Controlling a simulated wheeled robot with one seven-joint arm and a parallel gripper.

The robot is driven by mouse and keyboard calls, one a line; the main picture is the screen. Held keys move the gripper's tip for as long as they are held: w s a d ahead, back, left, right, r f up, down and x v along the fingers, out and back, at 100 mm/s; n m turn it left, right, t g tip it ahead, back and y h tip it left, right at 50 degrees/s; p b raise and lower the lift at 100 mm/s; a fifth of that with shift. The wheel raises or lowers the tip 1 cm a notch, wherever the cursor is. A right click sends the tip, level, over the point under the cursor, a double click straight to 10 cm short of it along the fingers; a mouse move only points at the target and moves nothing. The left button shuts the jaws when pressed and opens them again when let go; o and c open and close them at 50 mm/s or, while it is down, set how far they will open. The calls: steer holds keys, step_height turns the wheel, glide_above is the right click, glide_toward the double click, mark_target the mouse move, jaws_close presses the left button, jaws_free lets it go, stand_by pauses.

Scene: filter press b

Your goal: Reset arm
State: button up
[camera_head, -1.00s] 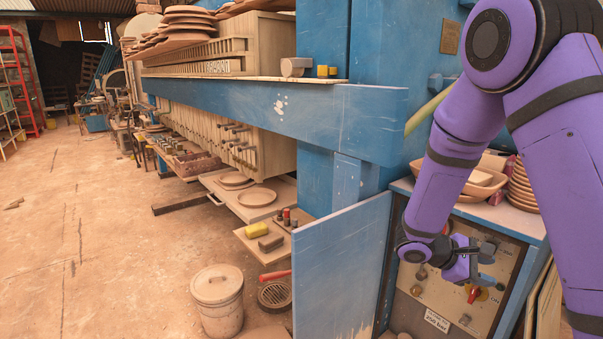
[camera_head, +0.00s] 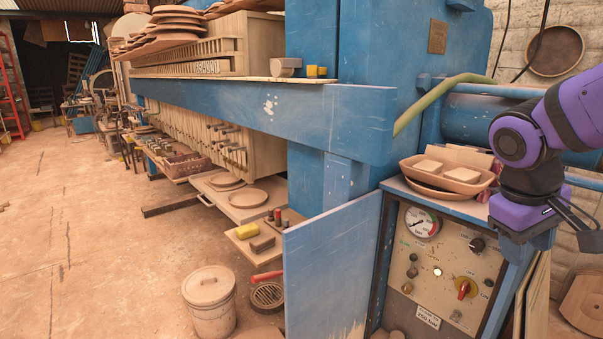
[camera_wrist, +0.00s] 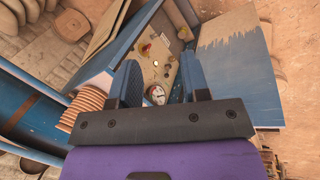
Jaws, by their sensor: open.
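My purple arm is folded at the right edge of the head view. My gripper (camera_head: 578,228) is at the right end of the blue control cabinet, clear of its panel. In the wrist view my gripper (camera_wrist: 158,85) is open and empty, with two dark fingers apart. The control panel (camera_head: 445,258) shows a round gauge (camera_head: 421,223), a black knob (camera_head: 477,244), a red switch (camera_head: 464,289) and a lit white button (camera_head: 437,271). The panel (camera_wrist: 158,62) also shows between and beyond the fingers in the wrist view.
A blue hinged door (camera_head: 330,270) stands open left of the panel. A clay tray (camera_head: 448,174) with pale blocks sits on the cabinet top. A lidded bucket (camera_head: 209,300) stands on the floor. The floor at left (camera_head: 70,240) is mostly clear.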

steer(key=s+a+r+m+t+y, duration=0.2)
steer(key=s+a+r+t+y, duration=0.1)
steer(key=s, duration=0.4)
step_height(320, 180, up, 3)
steer(key=shift+a+f+t+y, duration=0.1)
steer(key=shift+a+t+y, duration=0.2)
steer(key=shift+a+t, duration=0.5)
steer(key=shift+s, duration=0.1)
